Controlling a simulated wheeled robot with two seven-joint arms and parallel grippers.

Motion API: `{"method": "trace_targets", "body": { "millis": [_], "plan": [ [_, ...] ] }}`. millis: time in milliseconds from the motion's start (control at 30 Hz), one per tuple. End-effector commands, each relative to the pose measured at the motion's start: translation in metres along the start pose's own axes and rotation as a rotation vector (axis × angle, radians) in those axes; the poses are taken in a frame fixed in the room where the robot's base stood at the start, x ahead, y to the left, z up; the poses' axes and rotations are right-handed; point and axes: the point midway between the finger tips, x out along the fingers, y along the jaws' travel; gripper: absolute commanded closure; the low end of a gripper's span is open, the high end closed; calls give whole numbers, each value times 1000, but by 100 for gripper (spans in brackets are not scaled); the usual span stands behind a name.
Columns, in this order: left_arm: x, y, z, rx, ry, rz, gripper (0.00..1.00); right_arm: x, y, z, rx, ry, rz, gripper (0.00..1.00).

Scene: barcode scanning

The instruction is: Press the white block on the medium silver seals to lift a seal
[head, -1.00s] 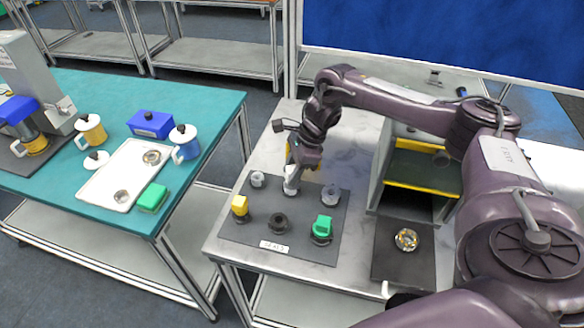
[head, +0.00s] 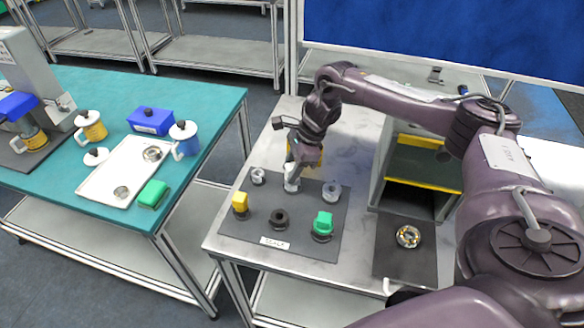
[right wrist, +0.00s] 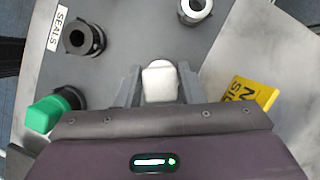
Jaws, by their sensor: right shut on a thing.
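My right gripper (right wrist: 158,92) is shut on a white block (right wrist: 159,82), whose pale rounded face shows between the fingers. In the head view my right gripper (head: 295,168) points down at the middle of the mat's back row, with the white block (head: 291,182) under it. The middle silver seals there are hidden by the block and gripper, so I cannot tell whether the block touches them. Silver rings stand to the left (head: 258,176) and right (head: 331,192) of the block. My left gripper is not in view.
The dark mat (head: 262,207) also bears a yellow block (head: 240,203), a black ring (head: 279,218) and a green block (head: 323,223) in front. A yellow sign (right wrist: 250,92) stands close behind the gripper. A cabinet (head: 420,168) and a dark pad (head: 390,262) lie to the right.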

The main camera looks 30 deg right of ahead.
Motion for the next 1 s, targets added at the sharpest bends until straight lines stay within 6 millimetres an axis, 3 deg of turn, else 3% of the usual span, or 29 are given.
{"method": "trace_targets", "body": {
  "millis": [33, 67, 267, 1000],
  "plan": [
    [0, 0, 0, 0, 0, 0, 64, 0, 0, 0, 0, 0, 0, 88],
    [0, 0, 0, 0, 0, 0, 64, 0, 0, 0, 0, 0, 0, 68],
    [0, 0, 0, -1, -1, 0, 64, 0, 0, 0, 0, 0, 0, 93],
    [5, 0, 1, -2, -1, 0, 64, 5, 0, -2, 0, 0, 0, 93]
  ]
}}
